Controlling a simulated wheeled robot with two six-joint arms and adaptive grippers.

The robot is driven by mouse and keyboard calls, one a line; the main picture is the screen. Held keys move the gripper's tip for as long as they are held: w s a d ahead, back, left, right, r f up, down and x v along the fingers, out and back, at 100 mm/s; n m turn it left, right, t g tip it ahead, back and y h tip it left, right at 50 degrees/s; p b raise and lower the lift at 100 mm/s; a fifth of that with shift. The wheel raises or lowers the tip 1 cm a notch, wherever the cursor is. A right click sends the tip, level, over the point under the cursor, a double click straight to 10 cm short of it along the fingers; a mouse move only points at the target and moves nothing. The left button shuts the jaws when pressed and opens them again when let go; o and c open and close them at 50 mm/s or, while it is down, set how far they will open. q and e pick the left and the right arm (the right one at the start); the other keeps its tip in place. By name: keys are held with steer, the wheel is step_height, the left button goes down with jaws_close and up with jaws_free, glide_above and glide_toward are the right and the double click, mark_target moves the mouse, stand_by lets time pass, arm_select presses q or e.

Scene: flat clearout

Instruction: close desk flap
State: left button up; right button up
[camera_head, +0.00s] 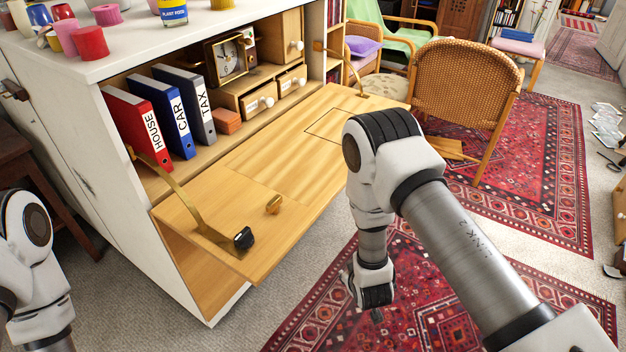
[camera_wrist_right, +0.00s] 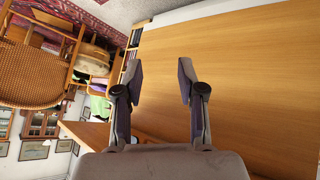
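The desk flap (camera_head: 285,165) is a light wood panel folded down to about level, sticking out from the front of the white desk (camera_head: 120,190). In the right wrist view my right gripper (camera_wrist_right: 160,78) is open and empty, before a broad wooden panel (camera_wrist_right: 240,75), which may be the flap's underside. My left arm shows at lower left; its gripper is out of view.
A small black object (camera_head: 243,238), unclear what, sits at the flap's near front corner. Binders (camera_head: 130,125), a clock (camera_head: 230,57) and small drawers fill the desk behind the flap. A wicker chair (camera_head: 465,80) stands beyond. The patterned rug (camera_head: 320,310) in front is mostly clear.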

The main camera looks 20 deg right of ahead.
steer(key=w+a+f+n+t+h+b, duration=0.15)
steer(key=w+t+b, duration=0.35)
steer(key=w+b, duration=0.55)
steer(key=w+a+m+t+h+b, duration=0.15)
steer(key=w+t+b, duration=0.35)
steer(key=w+b, duration=0.55)
steer(key=w+r+m+h+b, duration=0.2)
steer(key=w+r+h+b, duration=0.1)
steer(key=r+h+b, duration=0.1)
steer(key=w+r+m+t+h+b, duration=0.1)
steer(key=w+r+m+h+b, duration=0.1)
steer(key=b, duration=0.5)
steer(key=w+r+m+t+h+b, duration=0.1)
steer(key=w+r+m+h+b, duration=0.1)
steer(key=r+h+b, duration=0.4)
steer(key=shift+w+r+h, duration=0.4)
steer(key=shift+w+r, duration=0.5)
steer(key=shift+r, duration=0.2)
steer(key=shift+w+d+r, duration=0.15)
steer(key=shift+r, duration=0.15)
jaws_close()
